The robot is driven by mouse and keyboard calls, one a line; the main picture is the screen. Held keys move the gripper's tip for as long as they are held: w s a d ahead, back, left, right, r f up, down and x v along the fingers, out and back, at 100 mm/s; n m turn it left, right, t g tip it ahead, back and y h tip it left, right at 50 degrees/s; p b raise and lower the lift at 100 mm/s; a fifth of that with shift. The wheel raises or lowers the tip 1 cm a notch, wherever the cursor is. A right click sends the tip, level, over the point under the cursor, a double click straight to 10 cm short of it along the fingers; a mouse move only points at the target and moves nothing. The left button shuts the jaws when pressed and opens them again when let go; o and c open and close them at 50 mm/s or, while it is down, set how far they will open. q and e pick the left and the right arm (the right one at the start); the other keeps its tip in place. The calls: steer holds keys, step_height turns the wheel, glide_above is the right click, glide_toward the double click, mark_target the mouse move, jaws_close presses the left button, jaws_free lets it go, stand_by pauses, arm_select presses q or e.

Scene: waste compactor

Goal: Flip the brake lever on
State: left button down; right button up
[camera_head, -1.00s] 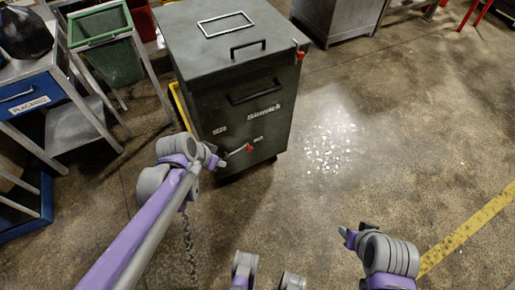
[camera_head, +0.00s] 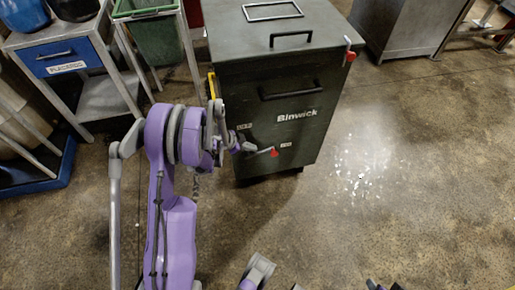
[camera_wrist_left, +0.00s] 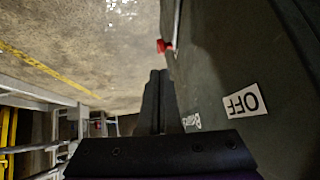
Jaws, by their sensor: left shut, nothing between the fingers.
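The dark green Binwick compactor (camera_head: 300,145) stands in the middle of the head view. Its brake lever (camera_head: 273,152) sits low on the front, with its red tip pointing right, near the right-hand label. The red tip (camera_wrist_left: 162,46) also shows at the top of the left wrist view. An OFF label (camera_wrist_left: 243,100) is to the right there. My left gripper (camera_head: 245,147) is shut and empty, close to the lever's left end; I cannot tell whether they touch. Its fingers (camera_wrist_left: 157,100) show together in the wrist view. My right gripper (camera_head: 382,286) is mostly cut off at the bottom edge.
A blue drawer table (camera_head: 65,60) and a green bin (camera_head: 157,40) stand left of the compactor. A second red-handled latch (camera_head: 349,50) is at the compactor's upper right. A grey cabinet (camera_head: 400,30) is behind on the right. The floor to the right is clear.

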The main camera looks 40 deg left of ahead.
mark_target(273, 155)
arm_select(q)
steer(key=b+x, duration=0.2)
steer(key=x, duration=0.9)
steer(key=shift+w+f, duration=0.25)
steer(key=shift+f, duration=0.05)
steer(key=shift+d, duration=0.1)
steer(key=f+b, duration=0.1)
steer(key=w+d+f+b, duration=0.1)
steer(key=shift+f, duration=0.35)
steer(key=shift+r, duration=0.15)
